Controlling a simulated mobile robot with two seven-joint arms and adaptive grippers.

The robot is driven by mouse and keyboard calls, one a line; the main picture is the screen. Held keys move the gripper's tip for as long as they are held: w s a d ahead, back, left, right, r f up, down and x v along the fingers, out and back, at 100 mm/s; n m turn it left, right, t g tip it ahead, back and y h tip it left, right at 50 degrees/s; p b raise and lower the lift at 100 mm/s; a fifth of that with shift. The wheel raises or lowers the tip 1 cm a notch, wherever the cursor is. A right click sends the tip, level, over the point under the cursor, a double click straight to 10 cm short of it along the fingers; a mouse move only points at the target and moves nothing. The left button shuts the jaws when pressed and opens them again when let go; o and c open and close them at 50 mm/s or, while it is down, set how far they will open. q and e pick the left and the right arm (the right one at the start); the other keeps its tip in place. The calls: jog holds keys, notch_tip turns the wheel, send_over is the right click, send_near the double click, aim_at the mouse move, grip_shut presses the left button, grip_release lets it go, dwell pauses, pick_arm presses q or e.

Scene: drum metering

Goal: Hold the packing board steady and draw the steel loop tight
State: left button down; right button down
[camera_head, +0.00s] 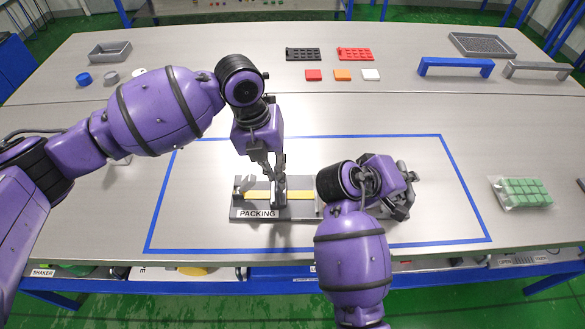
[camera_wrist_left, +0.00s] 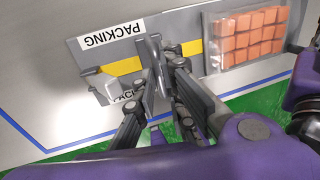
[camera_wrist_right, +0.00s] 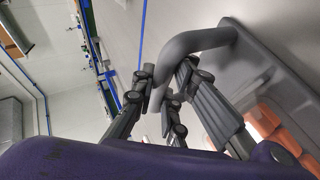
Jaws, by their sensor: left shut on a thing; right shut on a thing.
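The packing board (camera_head: 300,212) is grey, has a yellow strip and a PACKING label, and lies inside the blue tape outline. My left gripper (camera_head: 275,192) points down and is shut on a grey upright piece on the board; this grip also shows in the left wrist view (camera_wrist_left: 158,72). A bag of orange blocks (camera_wrist_left: 248,38) lies on the board beside it. My right gripper (camera_wrist_right: 158,92) is shut on a grey bent bar (camera_wrist_right: 200,41) rising from a grey surface. I cannot tell if this bar is the steel loop. My right arm hides the board's right part in the head view.
A bag of green blocks (camera_head: 521,192) lies at the right. Blue (camera_head: 455,67) and grey (camera_head: 537,69) bridge-shaped pieces, black (camera_head: 303,54) and red (camera_head: 355,54) trays and small coloured blocks stand at the back. The table around the board is clear inside the tape.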

pick_arm(q)
jog(key=shift+a, duration=1.35)
pick_arm(e)
jog(key=shift+d, duration=0.15)
pick_arm(q)
jog(key=c, duration=1.9)
grip_release()
jog(key=shift+o, duration=0.2)
notch_tip(320, 180, up, 8)
jog(key=a, duration=0.1)
jog(key=shift+a, duration=0.2)
